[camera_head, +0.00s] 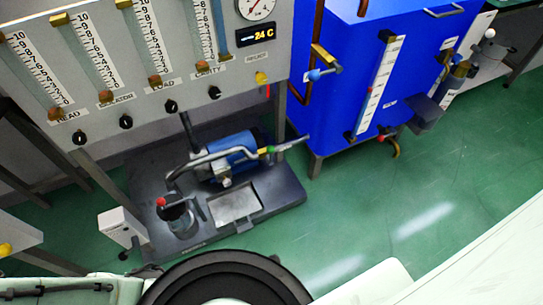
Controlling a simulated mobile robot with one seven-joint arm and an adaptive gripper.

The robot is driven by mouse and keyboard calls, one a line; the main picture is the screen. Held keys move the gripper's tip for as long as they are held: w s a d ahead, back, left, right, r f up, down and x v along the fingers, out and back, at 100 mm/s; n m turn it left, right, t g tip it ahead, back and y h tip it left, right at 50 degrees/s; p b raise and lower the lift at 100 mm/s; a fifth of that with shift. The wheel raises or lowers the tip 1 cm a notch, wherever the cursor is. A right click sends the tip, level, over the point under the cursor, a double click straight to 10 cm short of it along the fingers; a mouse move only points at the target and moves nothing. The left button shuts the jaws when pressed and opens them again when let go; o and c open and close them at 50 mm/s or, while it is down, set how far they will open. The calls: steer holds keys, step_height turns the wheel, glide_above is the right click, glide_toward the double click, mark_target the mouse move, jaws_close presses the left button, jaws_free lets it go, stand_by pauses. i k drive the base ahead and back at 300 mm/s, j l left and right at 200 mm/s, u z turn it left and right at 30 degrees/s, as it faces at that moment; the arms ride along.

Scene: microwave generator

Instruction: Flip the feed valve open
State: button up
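No label in view reads as the feed valve, and I cannot tell which fitting it is. A valve with a blue handle (322,73) sits on a copper pipe at the left side of the blue tank (339,104). A fitting with green and yellow parts (268,150) sits on the pipe above the blue pump (232,150), with a lever or pipe reaching right. A red-topped fitting (162,202) stands at the left of the pump's dark base (277,197). My gripper is not in view. Pale and black parts of my own body fill the bottom edge.
A grey panel (140,137) with several flow tubes, black knobs, a yellow knob (261,77), a gauge (256,8) and a "24 C" display (256,35) stands at upper left. A white box (122,228) stands left of the pump base. Green floor (410,195) is clear at right.

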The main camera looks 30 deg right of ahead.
mark_target(270, 149)
steer(key=j+z, duration=0.2)
steer(key=z, duration=0.2)
steer(key=j+z, duration=0.45)
steer(key=z, duration=0.3)
steer(key=k, duration=0.05)
